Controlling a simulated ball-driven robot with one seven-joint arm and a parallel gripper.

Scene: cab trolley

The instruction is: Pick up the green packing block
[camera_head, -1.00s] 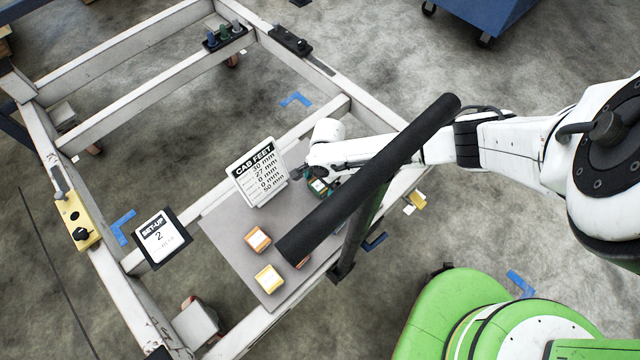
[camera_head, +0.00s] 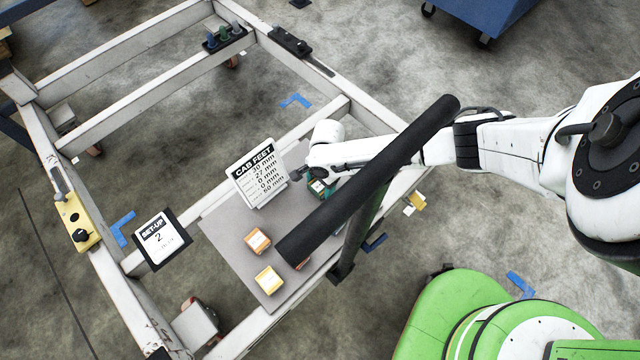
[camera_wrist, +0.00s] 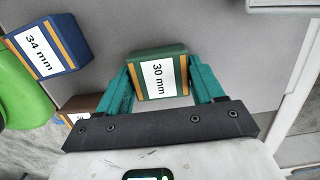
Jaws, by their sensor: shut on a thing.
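The green packing block (camera_wrist: 158,73) has a white label reading 30 mm between orange stripes. In the wrist view it sits between the two teal fingers of my gripper (camera_wrist: 160,88), which are shut on its sides. In the head view the green block (camera_head: 319,187) shows at the end of my arm, beside the CAB FEET sign, and my gripper (camera_head: 324,188) is partly hidden behind the black bar. I cannot tell whether the block is clear of the grey plate (camera_head: 226,222).
A blue 34 mm block (camera_wrist: 46,46) and a partly hidden brown block (camera_wrist: 80,104) stand left in the wrist view. The CAB FEET sign (camera_head: 258,173), an orange block (camera_head: 257,240) and a yellow block (camera_head: 268,279) are on the plate. A black bar (camera_head: 370,177) crosses before my arm.

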